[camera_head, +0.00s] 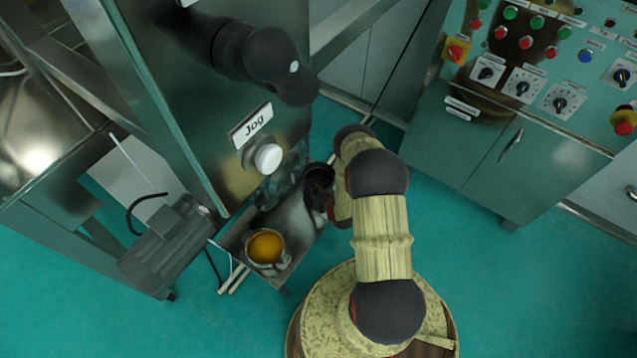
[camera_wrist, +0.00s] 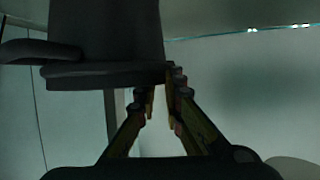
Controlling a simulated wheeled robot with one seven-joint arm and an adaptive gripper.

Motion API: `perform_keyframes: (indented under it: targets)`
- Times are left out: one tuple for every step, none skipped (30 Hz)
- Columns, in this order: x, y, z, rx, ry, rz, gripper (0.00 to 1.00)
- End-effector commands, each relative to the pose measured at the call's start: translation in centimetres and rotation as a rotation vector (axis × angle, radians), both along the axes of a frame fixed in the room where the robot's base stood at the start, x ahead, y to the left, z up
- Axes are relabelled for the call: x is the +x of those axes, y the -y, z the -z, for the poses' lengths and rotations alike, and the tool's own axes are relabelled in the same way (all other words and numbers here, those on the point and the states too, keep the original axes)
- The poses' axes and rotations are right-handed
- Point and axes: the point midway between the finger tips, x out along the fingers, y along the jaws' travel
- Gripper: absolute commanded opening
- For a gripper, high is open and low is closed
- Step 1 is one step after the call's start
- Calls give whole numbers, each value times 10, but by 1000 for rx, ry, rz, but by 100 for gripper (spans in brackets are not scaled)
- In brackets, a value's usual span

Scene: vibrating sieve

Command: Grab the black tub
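The black tub (camera_wrist: 105,30) fills the upper left of the wrist view, dark, with a handle (camera_wrist: 30,50) on its left and a rim along its lower edge. My gripper (camera_wrist: 162,90) has its fingertips at the right end of that rim, with a narrow gap between them. The left fingertip is partly hidden behind the rim and the right one lies just beyond it. I cannot tell whether they press on the wall. In the head view a dark tub (camera_head: 318,177) shows just left of my arm, which hides the gripper.
A metal tray (camera_head: 297,215) holds a pot with orange-brown contents (camera_head: 265,247). A control panel cabinet (camera_head: 500,150) stands to the right. Green floor (camera_head: 250,320) is free in front.

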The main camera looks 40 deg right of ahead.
Motion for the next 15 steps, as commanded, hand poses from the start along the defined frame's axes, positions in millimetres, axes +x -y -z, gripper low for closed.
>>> perform_keyframes:
  targets:
    - [0,0,0,0,-1,0,4]
    - [0,0,0,0,-1,0,2]
    - [0,0,0,0,-1,0,0]
    - [0,0,0,0,-1,0,0]
    - [0,0,0,0,-1,0,0]
    - [0,0,0,0,-1,0,0]
    - [0,0,0,0,-1,0,0]
    - [-1,0,1,0,-1,0,0]
    - [-1,0,1,0,-2,0,0]
    - [-1,0,1,1,-2,0,0]
    - [-1,0,1,1,-2,0,0]
    - [-1,0,1,1,-2,0,0]
    - [-1,0,1,1,-2,0,0]
    - [-1,0,1,1,-2,0,0]
    - [-1,0,1,1,-3,0,0]
